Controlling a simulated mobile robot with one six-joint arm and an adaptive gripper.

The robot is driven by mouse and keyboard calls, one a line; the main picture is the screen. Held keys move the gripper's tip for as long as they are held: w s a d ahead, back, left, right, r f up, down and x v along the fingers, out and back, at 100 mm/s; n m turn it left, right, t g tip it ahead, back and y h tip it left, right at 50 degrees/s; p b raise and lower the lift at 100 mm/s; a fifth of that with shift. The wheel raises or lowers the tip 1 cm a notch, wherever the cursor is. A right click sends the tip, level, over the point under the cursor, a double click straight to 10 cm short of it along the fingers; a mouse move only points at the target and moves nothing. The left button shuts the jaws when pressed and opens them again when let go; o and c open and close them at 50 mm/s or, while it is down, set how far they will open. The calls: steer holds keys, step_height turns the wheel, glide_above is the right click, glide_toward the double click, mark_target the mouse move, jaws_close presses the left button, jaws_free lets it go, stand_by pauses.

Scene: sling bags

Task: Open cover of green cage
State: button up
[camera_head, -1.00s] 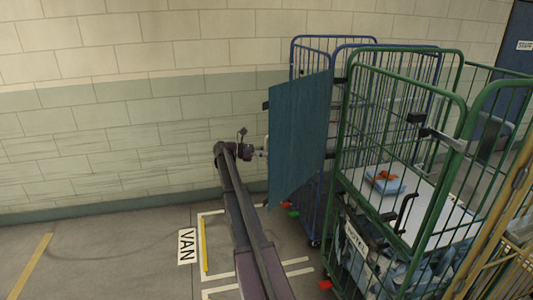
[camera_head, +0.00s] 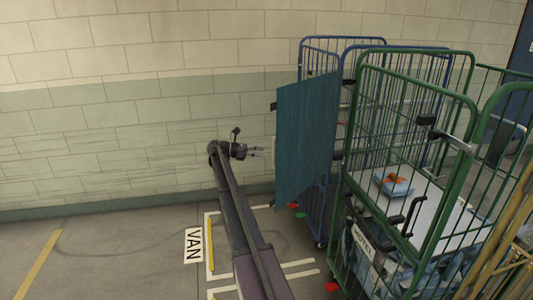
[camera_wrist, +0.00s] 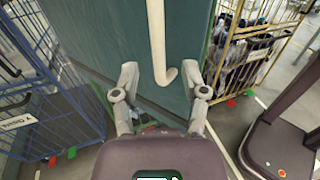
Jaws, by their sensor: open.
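The green cage (camera_head: 476,100) is a tall wire roll cage at the right of the head view, with a pale shelf inside. A flat teal panel (camera_head: 306,135), which looks like a cover, stands upright left of it, in front of a blue cage; which cage it joins is hidden. My gripper (camera_head: 261,151) is open, left of the panel. In the wrist view its fingers (camera_wrist: 162,80) are spread on either side of the handle's lower end, with no clear contact.
The blue cage (camera_head: 345,42) stands against the wall behind the panel. A yellow cage (camera_head: 497,262) is at the right front. A blue packet (camera_head: 394,187) with an orange item lies on the green cage's shelf. The floor left of my arm is clear, with a VAN marking (camera_head: 193,245).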

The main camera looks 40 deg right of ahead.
steer(key=shift+w+a, duration=0.4)
